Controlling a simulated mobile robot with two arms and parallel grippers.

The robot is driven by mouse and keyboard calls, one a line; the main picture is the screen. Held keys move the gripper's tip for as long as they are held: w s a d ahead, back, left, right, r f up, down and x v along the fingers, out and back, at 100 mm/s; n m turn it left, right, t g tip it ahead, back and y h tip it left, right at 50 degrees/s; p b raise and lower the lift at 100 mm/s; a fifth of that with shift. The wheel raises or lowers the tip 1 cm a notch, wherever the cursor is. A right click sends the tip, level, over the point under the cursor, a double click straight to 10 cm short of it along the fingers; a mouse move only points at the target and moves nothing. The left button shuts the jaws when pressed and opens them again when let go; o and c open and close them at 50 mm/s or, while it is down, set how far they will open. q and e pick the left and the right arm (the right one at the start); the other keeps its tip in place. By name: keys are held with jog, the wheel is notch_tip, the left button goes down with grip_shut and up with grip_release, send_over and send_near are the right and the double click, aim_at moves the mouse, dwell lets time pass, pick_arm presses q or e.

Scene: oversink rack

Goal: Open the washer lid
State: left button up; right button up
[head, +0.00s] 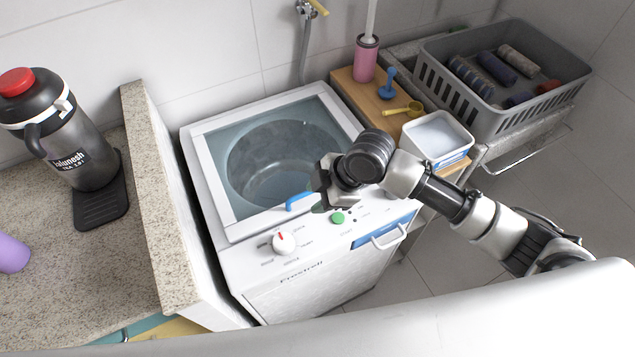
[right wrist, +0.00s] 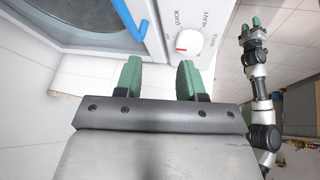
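The washer (head: 330,262) is a white top-loader in the head view. Its lid (head: 210,172), a white frame around clear glass, lies shut, and the drum shows through the glass. A blue handle (head: 298,201) sits at the lid's front edge; it also shows in the right wrist view (right wrist: 128,18). My right gripper (head: 322,197) is just right of the handle, above the control panel, apart from it. In the right wrist view its green fingers (right wrist: 158,80) are spread and empty. My left gripper (right wrist: 250,26) shows small there, its fingertips apart; the head view does not show it.
The panel carries a white dial (head: 284,242) and a green button (head: 338,217). A granite ledge (head: 160,200) borders the washer on the left, with a black jug (head: 70,140) beyond. On the right stand a white tub (head: 437,137) and a grey basket (head: 470,110).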

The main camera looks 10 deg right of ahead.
jog(key=w+d+r+n+g, duration=0.1)
jog(key=w+d+r+n, duration=0.2)
jog(key=w+d+r, duration=0.15)
jog(key=shift+h, duration=0.4)
jog(key=x, duration=0.3)
jog(key=p+x, duration=0.1)
jog(key=x, duration=0.3)
jog(key=w+p+x, duration=0.1)
jog(key=x, duration=0.2)
jog(key=shift+d+f, duration=0.1)
jog(key=shift+f, duration=0.4)
grip_shut()
jog(key=shift+r, duration=0.1)
